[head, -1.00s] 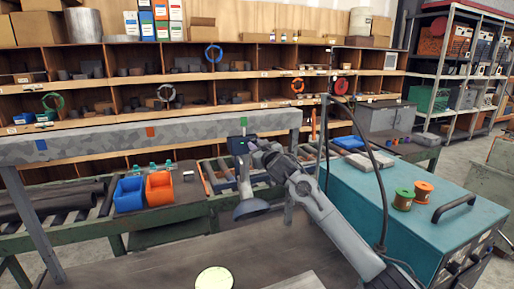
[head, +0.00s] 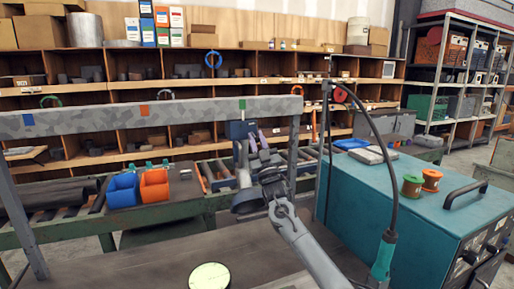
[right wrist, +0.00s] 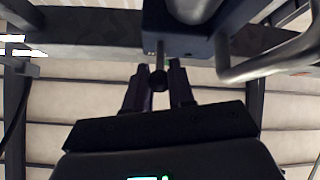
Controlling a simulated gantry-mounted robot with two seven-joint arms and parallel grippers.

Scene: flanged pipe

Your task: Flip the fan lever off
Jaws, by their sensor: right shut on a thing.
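The dark blue switch box (head: 238,130) hangs under the grey speckled beam, below a green marker. In the right wrist view the box (right wrist: 182,42) is at the top, and the fan lever (right wrist: 158,78), a thin stem with a dark round knob, points down from it. My right gripper (head: 257,142) is at the right lower side of the box. In the right wrist view its two dark fingers (right wrist: 158,88) stand on either side of the knob, shut on it. The lever is hidden in the head view. My left gripper is not in view.
A grey extraction hood (head: 248,201) hangs below the box, close to my right arm. A teal machine (head: 400,205) with a hanging cable and spools stands at right. Blue (head: 123,190) and orange bins (head: 154,186) sit behind. The front bench has clear room around a round pale disc (head: 210,277).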

